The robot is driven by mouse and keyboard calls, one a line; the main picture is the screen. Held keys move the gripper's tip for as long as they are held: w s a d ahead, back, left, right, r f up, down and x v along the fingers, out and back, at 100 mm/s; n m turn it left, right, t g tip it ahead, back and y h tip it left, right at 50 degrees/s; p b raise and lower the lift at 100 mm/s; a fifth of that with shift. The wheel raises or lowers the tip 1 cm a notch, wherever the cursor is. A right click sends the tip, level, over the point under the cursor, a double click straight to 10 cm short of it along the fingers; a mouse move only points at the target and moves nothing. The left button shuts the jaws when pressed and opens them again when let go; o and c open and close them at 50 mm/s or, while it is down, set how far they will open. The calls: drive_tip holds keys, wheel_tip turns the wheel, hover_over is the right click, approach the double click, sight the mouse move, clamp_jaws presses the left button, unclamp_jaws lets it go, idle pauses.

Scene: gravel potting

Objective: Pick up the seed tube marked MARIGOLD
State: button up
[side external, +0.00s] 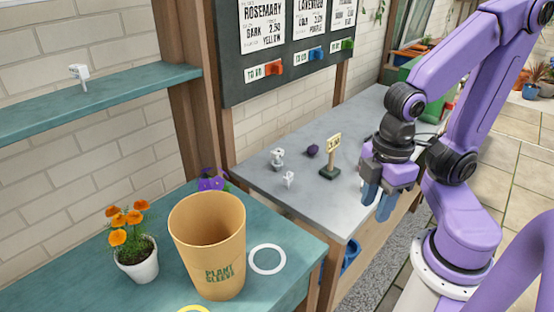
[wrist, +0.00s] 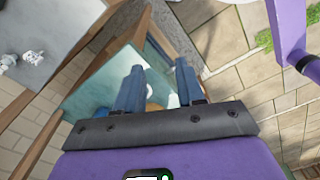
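I cannot pick out a seed tube marked MARIGOLD in either view; no such label is readable. My gripper (side external: 378,203) hangs fingers-down by the front edge of the grey bench, at the right of the side view. In the wrist view its two blue fingers (wrist: 160,66) stand apart with nothing held between them. Small white items (side external: 278,158) and (side external: 289,179) lie on the grey bench, too small to identify; similar ones show in the wrist view (wrist: 34,57). Another small white item (side external: 80,75) sits on the teal shelf.
The grey bench (side external: 255,180) also holds a yellow sign (side external: 333,144) on a dark base and a dark purple ball (side external: 312,150). A tan plant sleeve (side external: 207,245), potted orange flowers (side external: 137,262) and a white ring (side external: 267,259) stand on the teal table. A price board (side external: 245,85) hangs behind.

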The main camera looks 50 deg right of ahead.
drive_tip(key=o, duration=0.4)
